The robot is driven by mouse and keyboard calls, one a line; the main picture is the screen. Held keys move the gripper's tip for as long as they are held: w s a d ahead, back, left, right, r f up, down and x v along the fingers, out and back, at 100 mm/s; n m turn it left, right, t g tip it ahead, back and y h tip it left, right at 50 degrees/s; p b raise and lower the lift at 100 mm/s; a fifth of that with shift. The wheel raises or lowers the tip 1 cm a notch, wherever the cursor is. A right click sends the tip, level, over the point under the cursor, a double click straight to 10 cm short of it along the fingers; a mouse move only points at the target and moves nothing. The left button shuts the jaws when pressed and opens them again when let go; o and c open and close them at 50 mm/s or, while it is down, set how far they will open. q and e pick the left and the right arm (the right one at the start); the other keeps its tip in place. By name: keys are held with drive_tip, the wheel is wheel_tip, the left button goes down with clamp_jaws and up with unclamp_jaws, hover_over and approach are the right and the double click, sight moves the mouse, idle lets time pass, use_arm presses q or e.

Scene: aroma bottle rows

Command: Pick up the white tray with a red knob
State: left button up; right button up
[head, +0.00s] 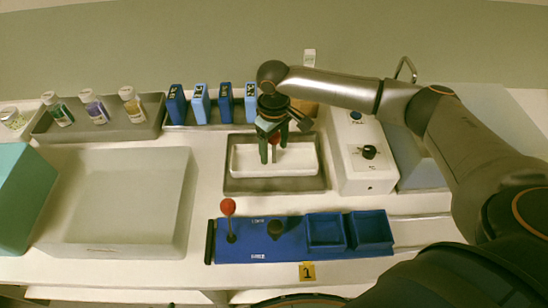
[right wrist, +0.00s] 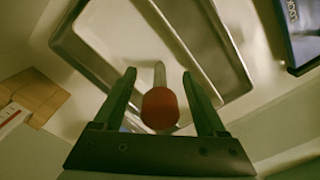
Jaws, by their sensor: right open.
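The white tray (head: 304,155) sits inside a grey metal tray (head: 240,186) near the middle of the counter. Its red knob (head: 274,139) stands on a thin pale stem; the knob also shows in the right wrist view (right wrist: 160,107). My right gripper (head: 273,154) points down over the white tray. Its green fingers are open, one on each side of the knob and stem, with a gap visible on both sides in the right wrist view (right wrist: 159,73). The fingers hide part of the tray's middle. My left gripper is not in view.
A blue rack (head: 285,252) with a second red-knobbed piece (head: 228,207) stands in front. A white device (head: 367,172) is close on the right. Blue boxes (head: 200,103) stand behind, and a large translucent bin (head: 120,205) is at left.

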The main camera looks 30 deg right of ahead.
clamp_jaws()
idle(0.5)
